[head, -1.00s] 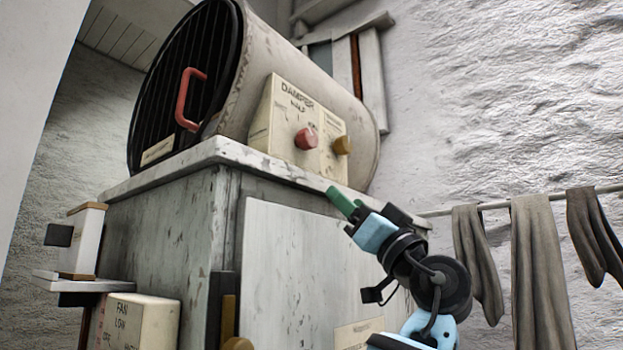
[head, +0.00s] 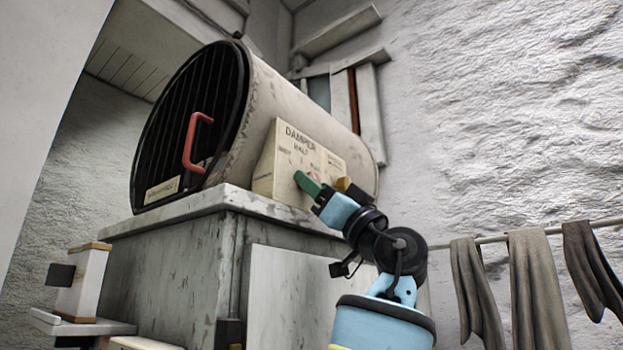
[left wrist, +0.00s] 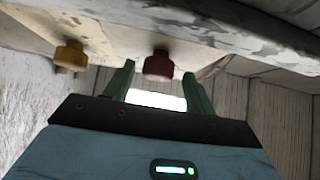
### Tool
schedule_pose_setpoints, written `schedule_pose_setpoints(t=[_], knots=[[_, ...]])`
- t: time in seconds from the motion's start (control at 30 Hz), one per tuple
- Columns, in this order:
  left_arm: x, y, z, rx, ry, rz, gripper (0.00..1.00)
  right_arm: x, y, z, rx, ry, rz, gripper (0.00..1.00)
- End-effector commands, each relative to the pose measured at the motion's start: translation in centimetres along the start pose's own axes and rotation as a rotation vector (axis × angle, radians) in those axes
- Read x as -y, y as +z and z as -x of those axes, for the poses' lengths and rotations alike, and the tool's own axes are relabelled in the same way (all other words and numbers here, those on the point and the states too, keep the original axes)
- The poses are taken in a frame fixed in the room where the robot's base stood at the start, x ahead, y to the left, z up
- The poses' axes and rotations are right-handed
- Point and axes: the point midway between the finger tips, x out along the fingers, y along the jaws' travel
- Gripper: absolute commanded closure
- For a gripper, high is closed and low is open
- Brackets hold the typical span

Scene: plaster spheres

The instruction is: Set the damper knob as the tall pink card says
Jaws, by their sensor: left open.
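The damper panel (head: 285,165) is a cream plate on the side of the drum, lettered "DAMPER" with "HALF" below. Its red knob is almost wholly hidden behind my left gripper (head: 307,183) in the head view. In the left wrist view the red knob (left wrist: 158,64) shows ahead, between the two green fingers. The fingers are open, and I cannot tell whether they touch it. An ochre knob (head: 352,190) sits to the right of the red one in the head view; it also shows in the left wrist view (left wrist: 70,56). No tall pink card is in view. My right gripper is not in view.
The drum (head: 262,100) has a barred front with a red handle (head: 192,142) and lies on a grey cabinet (head: 170,262). Grey cloths (head: 533,285) hang from a rail at the right. A white box (head: 84,285) stands at the lower left.

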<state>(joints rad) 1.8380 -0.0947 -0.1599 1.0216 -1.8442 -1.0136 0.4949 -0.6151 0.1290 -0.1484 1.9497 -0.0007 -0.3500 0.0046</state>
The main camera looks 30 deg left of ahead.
Motion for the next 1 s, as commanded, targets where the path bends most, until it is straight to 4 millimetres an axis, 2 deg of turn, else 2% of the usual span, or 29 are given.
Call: schedule_pose_setpoints(t=[0.13, 0.43, 0.77, 1.0], knots=[[0.01, 0.01, -0.95, 0.0, 0.0, 0.0, 0.45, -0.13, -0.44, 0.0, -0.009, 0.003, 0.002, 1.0], [-0.22, 0.17, -0.97, 0.0, 0.003, -0.002, 0.46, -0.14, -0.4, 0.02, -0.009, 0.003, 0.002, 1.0], [-0.19, 0.14, -0.96, 0.0, 0.003, -0.001, 0.89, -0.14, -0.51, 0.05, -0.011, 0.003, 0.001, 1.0], [-0.14, 0.11, -0.96, 0.0, 0.017, -0.012, 0.89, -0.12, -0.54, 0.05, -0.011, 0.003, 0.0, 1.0]])
